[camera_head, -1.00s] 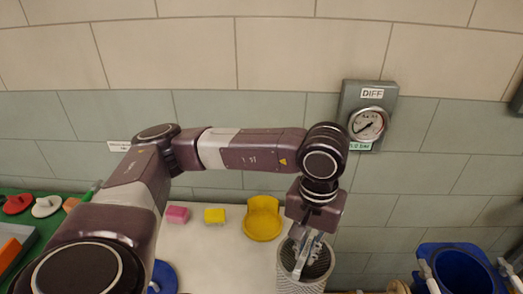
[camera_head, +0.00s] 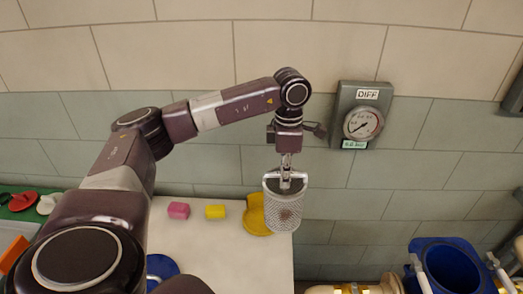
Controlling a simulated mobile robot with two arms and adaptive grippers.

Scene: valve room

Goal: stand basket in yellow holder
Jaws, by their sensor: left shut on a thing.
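The basket (camera_head: 284,206) is a grey perforated metal cylinder, hanging upright below my left gripper (camera_head: 286,172). My left gripper is shut on the basket at its top. The basket is at the right end of the white table and covers part of the yellow holder (camera_head: 256,222). The holder has a raised back and a round base, and its right side is hidden behind the basket. I cannot tell how far the basket is above the table. My right gripper is not in view.
The white table (camera_head: 215,260) carries a pink block (camera_head: 179,210), a yellow block (camera_head: 215,212) and a blue round thing (camera_head: 160,268). A DIFF gauge (camera_head: 361,124) is on the wall at right. A blue housing (camera_head: 447,266) and brass pipework (camera_head: 350,289) stand at lower right.

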